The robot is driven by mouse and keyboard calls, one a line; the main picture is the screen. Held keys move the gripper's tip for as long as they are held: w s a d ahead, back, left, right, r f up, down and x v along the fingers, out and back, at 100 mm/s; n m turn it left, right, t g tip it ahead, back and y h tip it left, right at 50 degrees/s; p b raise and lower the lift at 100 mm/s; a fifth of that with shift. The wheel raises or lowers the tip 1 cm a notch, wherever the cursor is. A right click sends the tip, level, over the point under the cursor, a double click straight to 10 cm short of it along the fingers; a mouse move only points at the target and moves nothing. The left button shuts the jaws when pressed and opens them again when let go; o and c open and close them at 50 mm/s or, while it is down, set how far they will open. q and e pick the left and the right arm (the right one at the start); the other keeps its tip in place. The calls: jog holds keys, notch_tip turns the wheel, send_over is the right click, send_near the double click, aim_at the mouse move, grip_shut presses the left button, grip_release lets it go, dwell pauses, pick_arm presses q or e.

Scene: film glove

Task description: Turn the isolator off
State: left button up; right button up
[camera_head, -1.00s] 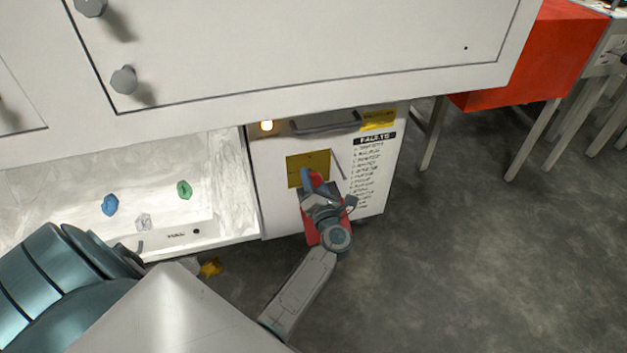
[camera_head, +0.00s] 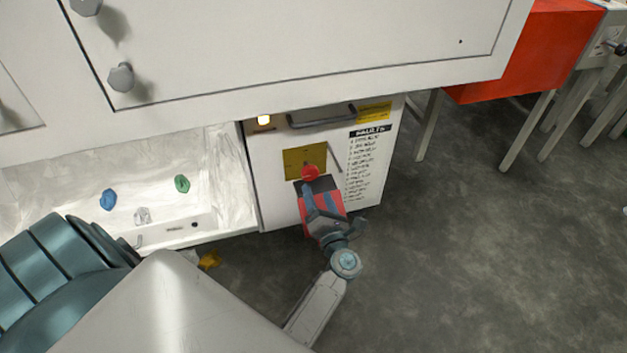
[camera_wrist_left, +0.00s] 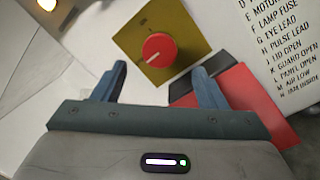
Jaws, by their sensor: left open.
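The isolator is a round red knob (camera_head: 310,173) on a yellow plate (camera_head: 293,163) on the front of a white cabinet panel. In the left wrist view the knob (camera_wrist_left: 159,49) shows in full on its yellow plate (camera_wrist_left: 188,30), with a small pale mark on its face. My left gripper (camera_head: 319,194) is just below and in front of the knob. Its two blue fingers (camera_wrist_left: 158,82) are apart and empty, with the knob beyond the gap, and no contact shows. My right gripper is not in view.
A lit lamp (camera_head: 264,120) and a grey handle (camera_head: 322,116) sit above the plate, with a printed faults list (camera_head: 368,160) to its right. A dark and red part (camera_wrist_left: 240,100) lies by the right finger. An open white bay (camera_head: 232,190) is at left.

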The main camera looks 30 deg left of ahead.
pick_arm(q)
jog(key=v, duration=0.2)
jog(key=shift+s+d, duration=0.15)
jog(key=shift+d, duration=0.05)
dwell(0.4)
